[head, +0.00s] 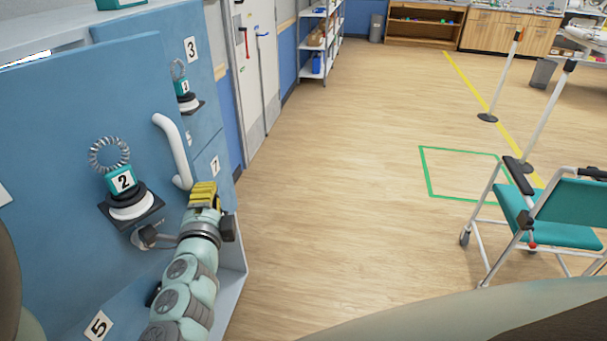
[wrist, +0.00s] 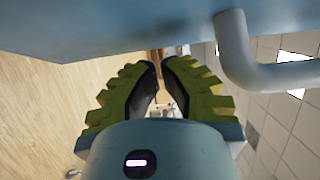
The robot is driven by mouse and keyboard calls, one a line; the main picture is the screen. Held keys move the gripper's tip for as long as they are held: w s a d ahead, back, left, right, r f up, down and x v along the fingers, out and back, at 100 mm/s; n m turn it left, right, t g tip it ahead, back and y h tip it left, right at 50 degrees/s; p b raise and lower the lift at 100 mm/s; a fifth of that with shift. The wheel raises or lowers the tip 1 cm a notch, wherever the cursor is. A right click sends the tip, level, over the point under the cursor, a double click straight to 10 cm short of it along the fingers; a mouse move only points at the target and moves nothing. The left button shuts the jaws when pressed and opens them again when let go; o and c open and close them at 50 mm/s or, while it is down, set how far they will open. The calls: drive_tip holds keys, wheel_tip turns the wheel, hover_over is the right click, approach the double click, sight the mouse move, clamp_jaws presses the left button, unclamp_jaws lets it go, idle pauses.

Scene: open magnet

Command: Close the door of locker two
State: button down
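The blue door of locker two (head: 60,130) fills the left of the head view. It carries a "2" tag (head: 121,181) with a coiled ring and a white vertical handle (head: 172,150) near its right edge. The door appears to stand out from the locker front, ajar. My gripper (head: 204,190), with yellow-green ridged pads, is just right of the handle's lower end. In the wrist view its fingertips (wrist: 161,62) nearly meet and hold nothing. The blue panel (wrist: 110,25) and the handle (wrist: 235,55) are close by, apart from the fingers.
Door three (head: 191,50) is beyond, and a locker marked five (head: 98,325) is below. The wooden floor (head: 330,190) between is clear.

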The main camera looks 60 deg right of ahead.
drive_tip(key=w+a+n+t+y+b, duration=0.1)
drive_tip(key=w+n+t+y+b, duration=0.4)
drive_tip(key=w, duration=1.3)
drive_tip(key=shift+a+f+n+y+b, duration=0.15)
drive_tip(key=shift+a+n+y+b, duration=0.2)
drive_tip(key=shift+y, duration=0.85)
drive_tip(key=shift+s, duration=0.1)
